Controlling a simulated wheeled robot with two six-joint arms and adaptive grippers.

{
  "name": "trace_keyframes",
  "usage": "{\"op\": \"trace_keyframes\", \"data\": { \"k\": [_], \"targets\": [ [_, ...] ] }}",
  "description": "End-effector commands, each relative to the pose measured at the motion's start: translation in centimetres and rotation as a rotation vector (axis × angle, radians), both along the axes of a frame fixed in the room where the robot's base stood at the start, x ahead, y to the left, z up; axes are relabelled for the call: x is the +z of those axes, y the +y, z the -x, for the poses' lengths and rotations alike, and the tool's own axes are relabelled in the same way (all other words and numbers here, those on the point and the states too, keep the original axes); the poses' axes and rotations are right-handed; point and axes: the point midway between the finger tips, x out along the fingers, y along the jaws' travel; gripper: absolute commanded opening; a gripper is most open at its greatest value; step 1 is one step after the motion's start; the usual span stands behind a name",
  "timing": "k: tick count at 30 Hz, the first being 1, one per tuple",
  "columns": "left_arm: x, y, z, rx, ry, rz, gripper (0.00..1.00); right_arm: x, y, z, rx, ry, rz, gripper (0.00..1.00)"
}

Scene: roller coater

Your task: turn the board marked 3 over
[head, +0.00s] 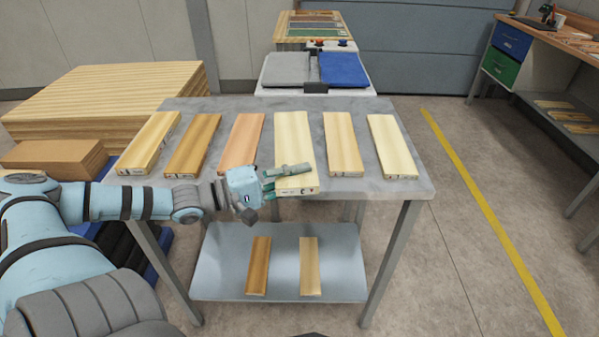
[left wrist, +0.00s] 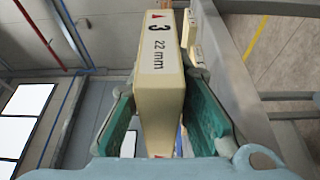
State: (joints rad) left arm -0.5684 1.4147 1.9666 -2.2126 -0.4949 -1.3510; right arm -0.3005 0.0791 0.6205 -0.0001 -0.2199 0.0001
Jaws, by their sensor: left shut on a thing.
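The board marked 3 (head: 293,135) is a long pale wooden board, fourth from the left in the row. Its near end reaches the front of the grey table (head: 385,187), and it looks larger than its neighbours; I cannot tell for sure whether it is clear of the tabletop. My left gripper (head: 287,180) is shut on its near end. In the left wrist view the board's end face (left wrist: 162,55) shows a red triangle, "3" and "22 mm", between the green finger pads (left wrist: 165,122). The fingers hide part of the near end. My right gripper is not in view.
Other boards lie on both sides, including an orange-brown one (head: 242,142) and a pale one (head: 342,145). Two boards lie on the lower shelf (head: 210,275). Behind stands a machine with grey and blue panels (head: 343,68). Stacked planks (head: 100,90) stand at left.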

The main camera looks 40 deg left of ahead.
Motion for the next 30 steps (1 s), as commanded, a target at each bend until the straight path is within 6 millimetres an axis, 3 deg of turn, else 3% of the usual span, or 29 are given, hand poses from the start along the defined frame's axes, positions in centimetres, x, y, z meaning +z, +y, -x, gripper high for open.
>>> {"op": "trace_keyframes", "data": {
  "k": [1, 4, 7, 18, 27, 28, 30],
  "targets": [
    [-2.7, 0.1, 0.0, -0.001, -0.003, -0.001, 0.0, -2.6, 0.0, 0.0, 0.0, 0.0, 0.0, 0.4],
    [-4.2, 0.0, 0.2, -0.012, 0.003, -0.007, 0.0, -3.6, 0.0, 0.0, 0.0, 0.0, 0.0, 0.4],
    [-3.9, -0.1, 0.4, -0.024, 0.021, 0.0, 0.0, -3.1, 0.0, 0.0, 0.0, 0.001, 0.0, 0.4],
    [-6.0, -0.1, 0.4, -0.022, 0.022, 0.004, 0.0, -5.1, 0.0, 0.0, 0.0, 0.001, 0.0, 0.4],
    [-6.0, -0.1, 0.4, -0.022, 0.022, 0.004, 0.0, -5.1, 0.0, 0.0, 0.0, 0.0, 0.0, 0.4],
    [-6.0, -0.1, 0.4, -0.022, 0.022, 0.004, 0.23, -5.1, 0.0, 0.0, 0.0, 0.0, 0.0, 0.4],
    [-6.0, -0.1, 0.4, -0.022, 0.022, 0.004, 0.34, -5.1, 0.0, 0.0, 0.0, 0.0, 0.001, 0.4]
  ]
}}
